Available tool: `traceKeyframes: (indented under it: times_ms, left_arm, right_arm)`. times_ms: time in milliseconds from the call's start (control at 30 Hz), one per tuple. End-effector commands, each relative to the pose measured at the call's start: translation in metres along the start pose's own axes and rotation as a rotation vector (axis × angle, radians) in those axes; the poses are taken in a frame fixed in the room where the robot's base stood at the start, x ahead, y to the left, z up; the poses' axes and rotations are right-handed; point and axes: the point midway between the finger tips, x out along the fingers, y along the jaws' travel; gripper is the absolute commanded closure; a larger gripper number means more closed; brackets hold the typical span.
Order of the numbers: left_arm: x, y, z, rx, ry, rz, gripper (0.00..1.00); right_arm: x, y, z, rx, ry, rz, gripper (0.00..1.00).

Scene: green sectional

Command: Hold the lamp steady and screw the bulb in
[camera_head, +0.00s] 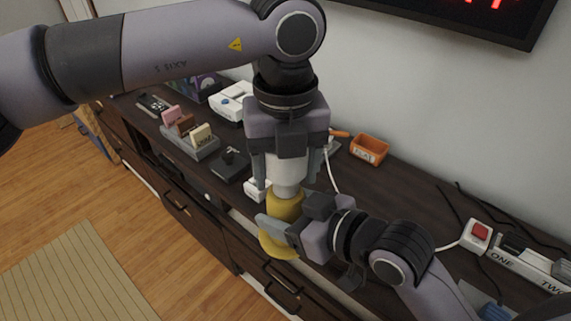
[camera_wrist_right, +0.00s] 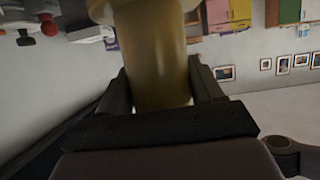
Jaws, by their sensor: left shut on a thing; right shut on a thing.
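The yellow lamp (camera_head: 279,244) is in the middle of the head view, above the cabinet's front edge. My right gripper (camera_head: 277,226) is shut on its yellow body, coming from the lower right. In the right wrist view the yellow body (camera_wrist_right: 157,55) passes between both fingers. My left gripper (camera_head: 286,183) points down from above, shut on the white bulb (camera_head: 288,171). The bulb's narrow lower end meets the top of the yellow lamp. How deep it sits inside is hidden.
The dark cabinet top (camera_head: 400,205) carries an orange tray (camera_head: 369,149), a grey holder (camera_head: 190,142) with several small blocks, a black box (camera_head: 231,164), a red switch (camera_head: 479,234) and a power strip (camera_head: 520,267). Cables lie at the right. A wall is behind.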

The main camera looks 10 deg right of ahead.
Motion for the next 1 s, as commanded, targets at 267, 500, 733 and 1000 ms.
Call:
traceKeyframes:
  times_ms: [267,500,733,1000]
  left_arm:
    - [0.000,0.000,0.001,-0.004,-0.001,0.000,0.12]
    - [-0.001,0.000,0.000,-0.004,-0.001,0.000,0.12]
    - [-0.020,0.000,0.001,-0.005,-0.003,-0.001,0.12]
    - [-0.046,0.000,0.000,-0.004,-0.001,0.000,0.12]
  right_arm:
    - [-0.001,0.000,-0.002,-0.001,0.005,0.000,1.00]
    - [-0.001,0.000,-0.002,-0.001,0.005,0.000,1.00]
    - [-0.001,0.000,-0.002,-0.001,0.006,0.000,1.00]
    - [-0.001,0.000,-0.002,-0.001,0.006,0.000,1.00]
